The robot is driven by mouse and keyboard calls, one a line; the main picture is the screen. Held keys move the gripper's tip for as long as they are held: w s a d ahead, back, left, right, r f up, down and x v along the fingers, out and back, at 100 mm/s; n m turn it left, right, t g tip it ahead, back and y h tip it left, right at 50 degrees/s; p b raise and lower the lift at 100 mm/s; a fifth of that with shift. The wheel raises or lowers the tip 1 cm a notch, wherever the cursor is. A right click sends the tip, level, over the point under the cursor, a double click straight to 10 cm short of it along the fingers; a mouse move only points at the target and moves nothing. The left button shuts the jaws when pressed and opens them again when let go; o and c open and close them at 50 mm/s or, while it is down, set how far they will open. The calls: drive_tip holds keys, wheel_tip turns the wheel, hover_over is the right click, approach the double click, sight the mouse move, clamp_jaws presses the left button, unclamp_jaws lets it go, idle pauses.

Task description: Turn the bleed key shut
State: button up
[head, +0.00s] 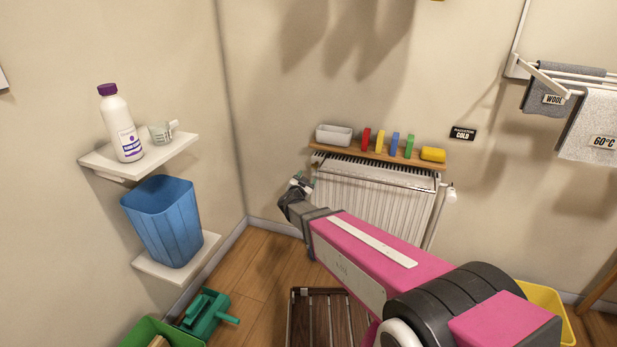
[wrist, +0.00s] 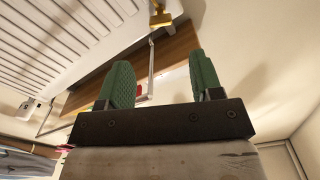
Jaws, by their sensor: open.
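A white radiator (head: 368,205) is mounted on the wall under a wooden shelf, and it also fills the upper left of the wrist view (wrist: 60,50). A small brass-coloured piece, apparently the bleed key (wrist: 160,17), shows at the top of the wrist view by the radiator's end. I cannot make out the key in the head view, where my gripper covers that area. My gripper (head: 300,182) is at the radiator's upper left end. In the wrist view its green fingers (wrist: 162,78) are apart with nothing between them, and the brass piece appears beyond them.
A blue bin (head: 164,222) stands on a low wall shelf at left. A dark slatted item (head: 327,318) is on the floor.

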sight(314, 166)
wheel_tip(314, 166, down, 4)
drive_tip(key=w+a+m+t+h, duration=0.1)
drive_tip(key=w+m+t+h, duration=0.1)
drive_tip(key=h, duration=0.2)
drive_tip(key=x, duration=1)
drive_tip(key=shift+r, duration=0.35)
drive_tip(key=shift+s, duration=0.1)
drive_tip(key=c, duration=0.9)
